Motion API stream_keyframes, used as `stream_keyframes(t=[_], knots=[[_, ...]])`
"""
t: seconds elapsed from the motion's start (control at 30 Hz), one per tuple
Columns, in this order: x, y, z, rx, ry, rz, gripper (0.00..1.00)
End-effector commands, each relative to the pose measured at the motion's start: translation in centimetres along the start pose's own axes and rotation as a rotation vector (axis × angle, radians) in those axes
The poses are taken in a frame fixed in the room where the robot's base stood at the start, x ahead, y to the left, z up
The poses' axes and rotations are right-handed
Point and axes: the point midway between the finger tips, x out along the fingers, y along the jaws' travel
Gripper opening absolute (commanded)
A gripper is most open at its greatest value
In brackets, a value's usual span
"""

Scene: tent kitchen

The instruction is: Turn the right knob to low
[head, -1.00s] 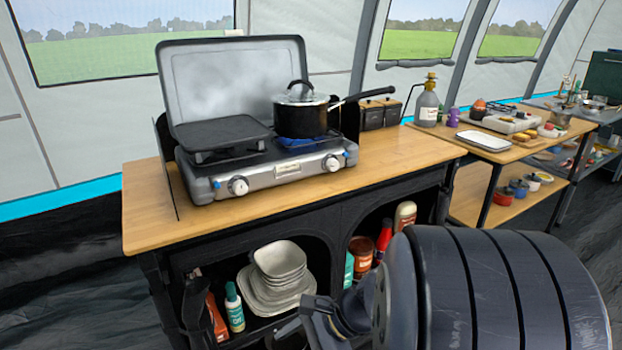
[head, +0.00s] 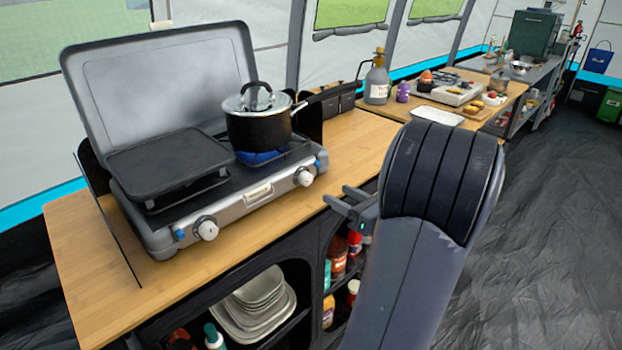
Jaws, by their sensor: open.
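The two-burner camping stove (head: 255,202) stands on the wooden counter with its lid up. Its right knob (head: 304,177) is white and sits at the right of the front panel. The left knob (head: 206,228) is at the front left. A blue flame (head: 262,157) shows under the black pot (head: 258,128) on the right burner. My gripper (head: 338,203) is in front of the counter edge, a little right of and below the right knob. It is open, with its fingers apart and pointing left toward the stove. It does not touch the knob.
A black griddle plate (head: 170,163) covers the left burner. The pot's handle sticks out to the right. Dishes (head: 258,305) and bottles stand on shelves below the counter (head: 345,140). A second table with food is farther back. The dark floor at right is clear.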

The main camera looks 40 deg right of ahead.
Motion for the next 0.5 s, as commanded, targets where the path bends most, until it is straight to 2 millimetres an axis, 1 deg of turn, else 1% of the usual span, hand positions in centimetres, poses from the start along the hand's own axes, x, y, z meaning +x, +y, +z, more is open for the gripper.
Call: stream_keyframes(t=[0.03, 0.1, 0.3, 0.5], knots=[[1.0, 0.1, -0.1, 0.000, 0.001, 0.006, 0.52], [2.2, 0.1, -0.1, -0.002, 0.001, 0.007, 0.52], [5.8, 0.2, -0.1, -0.002, 0.002, 0.007, 0.52], [8.2, 0.1, -0.1, -0.002, 0.002, 0.004, 0.52]])
